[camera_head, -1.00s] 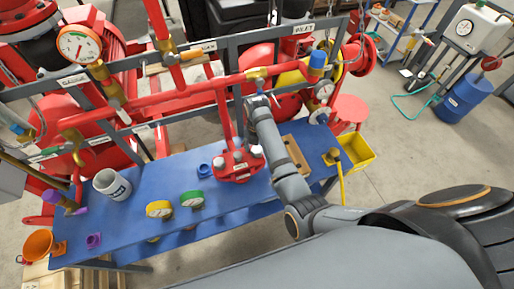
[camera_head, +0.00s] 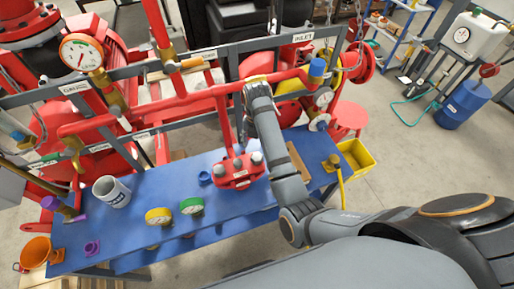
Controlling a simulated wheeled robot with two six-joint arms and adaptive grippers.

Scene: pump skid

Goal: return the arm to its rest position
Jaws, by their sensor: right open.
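My right arm comes in from the lower right and reaches up over the blue bench (camera_head: 130,235). My right gripper (camera_head: 255,80) is at its far end, in front of the red pipework, close to a brass fitting on the red pipe. My own wrist covers most of the fingers, and nothing shows held in them. I cannot tell whether the gripper touches the pipe. My left gripper is not in view.
The red flanged part (camera_head: 238,172) stands on the bench beside my forearm. A white mug (camera_head: 112,191), a yellow gauge (camera_head: 158,216) and a green gauge (camera_head: 191,206) are further left. A yellow bin (camera_head: 358,160) is at the right. Open floor lies beyond it.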

